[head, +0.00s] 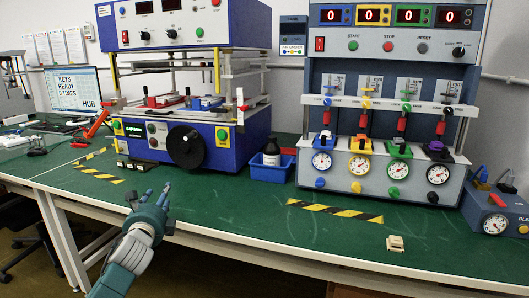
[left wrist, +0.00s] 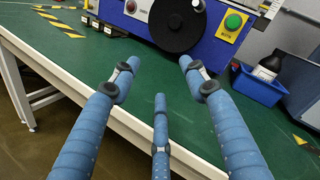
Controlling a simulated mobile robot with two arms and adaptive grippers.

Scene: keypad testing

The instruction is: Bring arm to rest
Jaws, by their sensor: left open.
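My left gripper (head: 152,202) is open and empty in front of the table's front edge, at the lower left of the head view. In the left wrist view its blue fingers (left wrist: 158,78) are spread, with nothing between them. Beyond them stands the blue test machine (head: 245,125) with a black handwheel (head: 186,147). The handwheel also shows in the left wrist view (left wrist: 176,24), past the fingertips and apart from them. My right gripper is in neither view.
The green table (head: 240,212) has a clear strip along its front. A blue bin (head: 268,174) with a dark bottle (head: 271,151), a gauge station (head: 305,188), a small beige block (head: 395,244) and a blue-grey box (head: 492,215) stand to the right.

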